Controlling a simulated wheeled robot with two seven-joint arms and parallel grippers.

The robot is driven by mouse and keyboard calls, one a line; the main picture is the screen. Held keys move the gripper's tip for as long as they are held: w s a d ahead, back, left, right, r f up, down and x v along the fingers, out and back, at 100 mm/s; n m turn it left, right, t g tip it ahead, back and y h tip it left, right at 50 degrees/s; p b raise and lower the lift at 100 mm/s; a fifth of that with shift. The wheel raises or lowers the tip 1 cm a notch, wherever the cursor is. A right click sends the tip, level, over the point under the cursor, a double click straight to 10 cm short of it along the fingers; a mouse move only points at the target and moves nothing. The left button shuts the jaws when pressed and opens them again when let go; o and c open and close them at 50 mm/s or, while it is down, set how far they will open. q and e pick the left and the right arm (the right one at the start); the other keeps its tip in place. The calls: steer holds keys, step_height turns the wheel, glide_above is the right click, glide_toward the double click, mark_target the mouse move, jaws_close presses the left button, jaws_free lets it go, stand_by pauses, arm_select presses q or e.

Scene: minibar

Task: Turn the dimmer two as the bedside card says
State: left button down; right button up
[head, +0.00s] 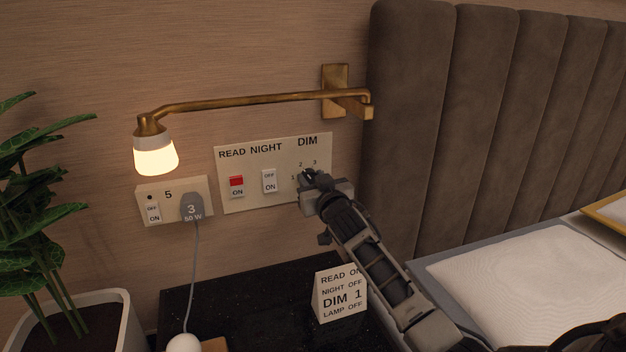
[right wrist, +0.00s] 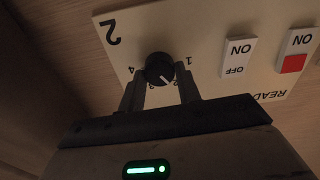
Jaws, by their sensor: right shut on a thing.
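The dimmer is a round black knob (right wrist: 160,68) on a cream wall panel (head: 232,196) headed READ, NIGHT and DIM. In the right wrist view the panel is upside down and bears a large 2; a white line on the knob points down and slightly right, seemingly between marks 2 and 3. My right gripper (head: 308,176) is at the knob, which it mostly hides in the head view; its fingers close on the knob's sides in the wrist view (right wrist: 158,88). The bedside card (head: 341,295) reads READ ON, NIGHT OFF, DIM 1, LAMP OFF. My left gripper is out of view.
A red switch (head: 237,186) and a white switch (head: 270,181) sit left of the knob. A lit brass lamp (head: 155,155) hangs above a socket plate (head: 145,190) with a grey plug (head: 192,207). A padded headboard (head: 410,130) stands close on the right; a plant (head: 40,220) is left.

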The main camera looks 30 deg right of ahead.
steer(key=shift+a+n+p, duration=0.1)
steer(key=shift+n+p, duration=0.2)
steer(key=shift+n, duration=0.3)
steer(key=shift+n+p, duration=0.35)
steer(key=shift+n, duration=0.45)
steer(key=n, duration=0.2)
steer(key=shift+n+p, duration=0.4)
steer(key=n, duration=0.3)
steer(key=shift+a+f+p, duration=0.1)
steer(key=shift+f+p, duration=0.05)
steer(key=shift+p, duration=0.15)
steer(key=shift+n, duration=1.3)
steer(key=shift+f, duration=0.1)
steer(key=o, duration=0.9)
steer(key=shift+o, duration=0.2)
